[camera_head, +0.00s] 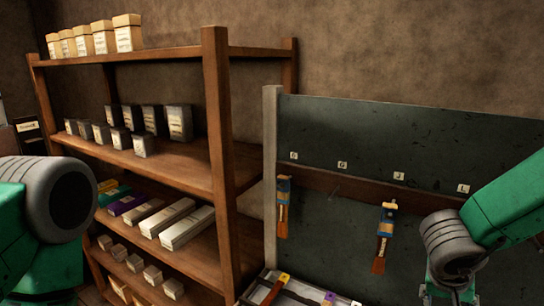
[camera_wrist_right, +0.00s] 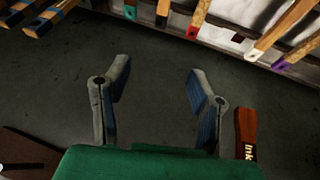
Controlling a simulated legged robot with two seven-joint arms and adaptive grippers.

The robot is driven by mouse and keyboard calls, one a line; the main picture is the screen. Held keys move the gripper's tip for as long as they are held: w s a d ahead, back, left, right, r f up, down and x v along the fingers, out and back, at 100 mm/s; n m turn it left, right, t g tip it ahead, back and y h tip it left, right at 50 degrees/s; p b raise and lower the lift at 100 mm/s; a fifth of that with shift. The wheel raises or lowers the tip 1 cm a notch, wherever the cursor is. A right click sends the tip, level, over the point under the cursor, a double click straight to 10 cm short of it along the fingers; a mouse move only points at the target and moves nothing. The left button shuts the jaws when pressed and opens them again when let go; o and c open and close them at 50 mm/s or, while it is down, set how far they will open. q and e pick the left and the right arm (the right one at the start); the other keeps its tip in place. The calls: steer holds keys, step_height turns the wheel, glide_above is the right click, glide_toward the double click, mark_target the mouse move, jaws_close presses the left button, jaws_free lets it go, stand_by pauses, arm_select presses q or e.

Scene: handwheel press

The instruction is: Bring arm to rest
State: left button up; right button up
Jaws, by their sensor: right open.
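My right arm (camera_head: 500,205) comes in from the right in the head view, in front of the dark board. Its gripper (camera_head: 450,294) is partly cut off by the bottom edge there. In the right wrist view my right gripper (camera_wrist_right: 158,82) is open, its two fingers apart with nothing between them. A dark grey surface lies beyond the fingers. My left arm (camera_head: 45,205) shows at the left edge of the head view, but its gripper is out of frame.
Two brushes (camera_head: 283,208) (camera_head: 383,240) hang on the dark board (camera_head: 340,125). A tray (camera_head: 290,293) with coloured-end tools sits below. A wooden shelf (camera_head: 215,120) with boxes stands left. A brown labelled handle (camera_wrist_right: 246,130) is close right of my right gripper; several coloured-tip handles (camera_wrist_right: 200,15) line the top.

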steer(key=s+a+f+n+y, duration=0.1)
steer(key=s+f+n, duration=0.1)
steer(key=s+f, duration=0.45)
steer(key=s+a+f+n+y, duration=0.1)
steer(key=s+f+n, duration=0.15)
steer(key=f, duration=0.75)
steer(key=s+a+f+n+g+y, duration=0.1)
steer(key=s+f, duration=0.1)
steer(key=s, duration=0.4)
steer(key=s+a+f+g+y+b, duration=0.1)
steer(key=s+f, duration=0.2)
steer(key=s, duration=0.3)
steer(key=s+a+f+n+g+y, duration=0.1)
steer(key=s+f, duration=0.1)
steer(key=s, duration=0.3)
arm_select(q)
step_height(320, 180, down, 19)
steer(key=b, duration=1.7)
steer(key=shift+b, duration=0.4)
arm_select(e)
step_height(320, 180, down, 17)
steer(key=w+a+t, duration=0.1)
steer(key=w, duration=0.1)
steer(key=shift+w+a+r, duration=0.15)
steer(key=shift+a+r, duration=0.05)
steer(key=shift+a, duration=0.15)
